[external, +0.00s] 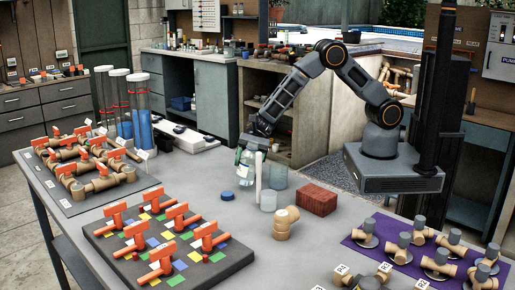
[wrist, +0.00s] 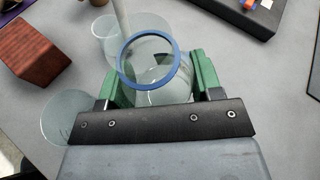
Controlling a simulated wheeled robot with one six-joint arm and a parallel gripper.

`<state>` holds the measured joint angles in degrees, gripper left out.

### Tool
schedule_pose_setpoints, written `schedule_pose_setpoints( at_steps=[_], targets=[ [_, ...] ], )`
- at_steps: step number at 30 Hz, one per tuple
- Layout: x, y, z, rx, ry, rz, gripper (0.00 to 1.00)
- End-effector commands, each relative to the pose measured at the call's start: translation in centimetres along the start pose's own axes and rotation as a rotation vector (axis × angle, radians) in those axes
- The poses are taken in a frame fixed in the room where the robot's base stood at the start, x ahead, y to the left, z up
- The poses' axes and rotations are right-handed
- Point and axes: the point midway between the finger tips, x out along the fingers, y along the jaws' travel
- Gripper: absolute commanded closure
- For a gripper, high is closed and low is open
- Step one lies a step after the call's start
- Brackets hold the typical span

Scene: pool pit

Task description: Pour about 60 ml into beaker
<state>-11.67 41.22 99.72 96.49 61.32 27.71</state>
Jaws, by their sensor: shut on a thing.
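My gripper (wrist: 160,82) has its green pads shut on a clear bottle (external: 245,172) with a blue ring at its mouth (wrist: 122,65). In the external view my gripper (external: 256,143) is above the table, with the bottle under it looking upright. A clear glass vessel (external: 278,177), likely the beaker, stands to the right; a clear vessel also shows at lower left in the wrist view (wrist: 66,117). A smaller clear cup (external: 268,201) stands in front, with a pale upright rod (external: 258,172) by it. The liquid level in the bottle cannot be read.
A blue cap (external: 227,197) lies left of the bottle. A red brick (external: 318,199) and a tan pipe fitting (external: 285,223) are to the right and front. A dark board (external: 205,265) with orange valves lies front left. Tall blue-filled cylinders (external: 141,125) stand further left.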

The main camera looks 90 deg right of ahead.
Motion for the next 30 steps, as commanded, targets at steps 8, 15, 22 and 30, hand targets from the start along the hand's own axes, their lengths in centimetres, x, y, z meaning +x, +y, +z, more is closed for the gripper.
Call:
schedule_pose_setpoints(
  at_steps=[8,15,22,30],
  targets=[
    [-0.7,0.5,1.4,-0.162,-0.048,-0.066,0.68],
    [-1.4,1.0,2.8,-0.301,-0.088,-0.122,0.68],
    [-1.6,1.4,3.0,-0.434,-0.127,-0.177,0.68],
    [-1.6,1.1,3.0,-0.592,-0.172,-0.241,0.68]
  ],
)
